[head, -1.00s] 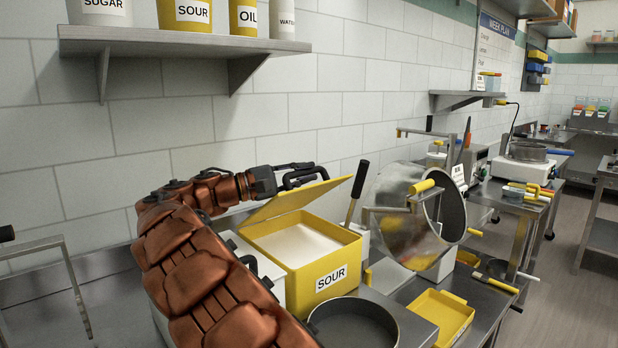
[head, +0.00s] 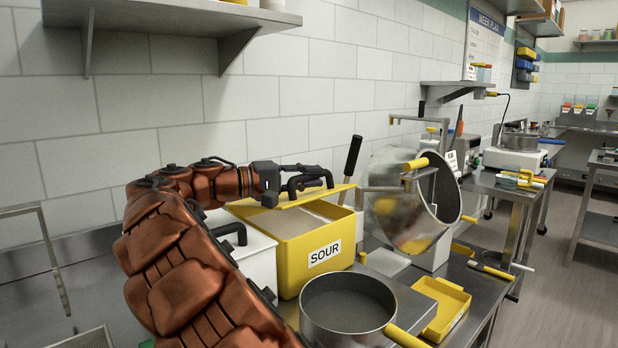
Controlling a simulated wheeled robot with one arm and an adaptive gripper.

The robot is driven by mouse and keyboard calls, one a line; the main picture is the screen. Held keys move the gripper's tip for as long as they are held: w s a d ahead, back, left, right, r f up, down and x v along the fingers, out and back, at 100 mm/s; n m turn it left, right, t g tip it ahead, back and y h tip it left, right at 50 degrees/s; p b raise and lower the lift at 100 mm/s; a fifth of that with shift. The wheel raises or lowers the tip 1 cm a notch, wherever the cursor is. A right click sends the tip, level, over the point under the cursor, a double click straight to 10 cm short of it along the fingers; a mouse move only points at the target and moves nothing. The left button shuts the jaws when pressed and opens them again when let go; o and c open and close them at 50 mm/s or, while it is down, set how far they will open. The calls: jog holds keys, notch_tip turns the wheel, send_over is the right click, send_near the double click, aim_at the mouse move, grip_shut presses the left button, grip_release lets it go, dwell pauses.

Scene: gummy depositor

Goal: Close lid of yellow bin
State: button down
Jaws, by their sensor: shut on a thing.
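The yellow bin (head: 286,263) labelled SOUR stands on the steel counter, with pale contents showing through its opening. Its yellow lid (head: 330,190) is tilted, low over the back of the bin, with a gap left at the front. My gripper (head: 318,179) is at the lid's upper side, shut on the black lid handle (head: 292,188) as far as I can see. The dark fingers and handle overlap, so the exact contact is hard to make out.
A white bin (head: 258,258) with a black handle stands left of the yellow bin, partly behind my arm. A pan (head: 348,310) sits in front. A steel drum (head: 395,200) and a yellow tray (head: 452,300) are at right. A shelf (head: 170,14) hangs above.

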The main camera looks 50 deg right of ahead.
jog(key=c, duration=1.4)
grip_release()
jog(key=shift+v, duration=3.75)
